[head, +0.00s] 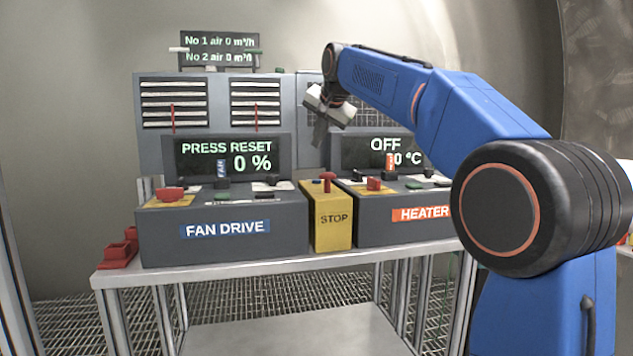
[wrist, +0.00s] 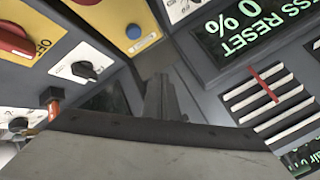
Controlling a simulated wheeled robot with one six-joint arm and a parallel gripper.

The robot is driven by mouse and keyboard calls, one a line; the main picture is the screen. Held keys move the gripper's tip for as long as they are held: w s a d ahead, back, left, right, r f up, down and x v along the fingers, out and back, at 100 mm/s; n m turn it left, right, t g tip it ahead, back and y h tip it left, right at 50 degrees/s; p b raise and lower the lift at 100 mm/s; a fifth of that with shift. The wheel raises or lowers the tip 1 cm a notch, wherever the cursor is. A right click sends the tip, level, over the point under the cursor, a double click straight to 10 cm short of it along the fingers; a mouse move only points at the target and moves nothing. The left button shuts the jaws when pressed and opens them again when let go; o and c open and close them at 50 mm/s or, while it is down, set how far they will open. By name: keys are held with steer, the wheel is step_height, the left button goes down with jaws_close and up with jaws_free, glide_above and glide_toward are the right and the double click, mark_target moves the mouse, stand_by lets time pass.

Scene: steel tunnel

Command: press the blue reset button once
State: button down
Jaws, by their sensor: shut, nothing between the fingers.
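A round blue button (wrist: 134,32) shows in the wrist view on the yellow top of the stop box (head: 333,218), beside a red knob (wrist: 85,1) at the picture's edge. The fan drive screen (head: 226,157) reads "PRESS RESET" and "0 %". My gripper (head: 319,138) is above the back of the consoles, in front of the grey cabinet, pointing down. Its fingers also show in the wrist view (wrist: 160,90), shut and empty, apart from the blue button.
The fan drive console (head: 270,236) stands left of the stop box, the heater console (head: 375,232) right. Both carry red knobs and upright levers. The heater screen (head: 378,149) reads "OFF". A red object (head: 118,251) lies at the bench's left end.

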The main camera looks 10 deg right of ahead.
mark_target(318, 181)
steer(key=shift+f, duration=3.9)
steer(key=shift+f, duration=0.85)
steer(key=shift+r, duration=0.85)
steer(key=shift+r, duration=2.55)
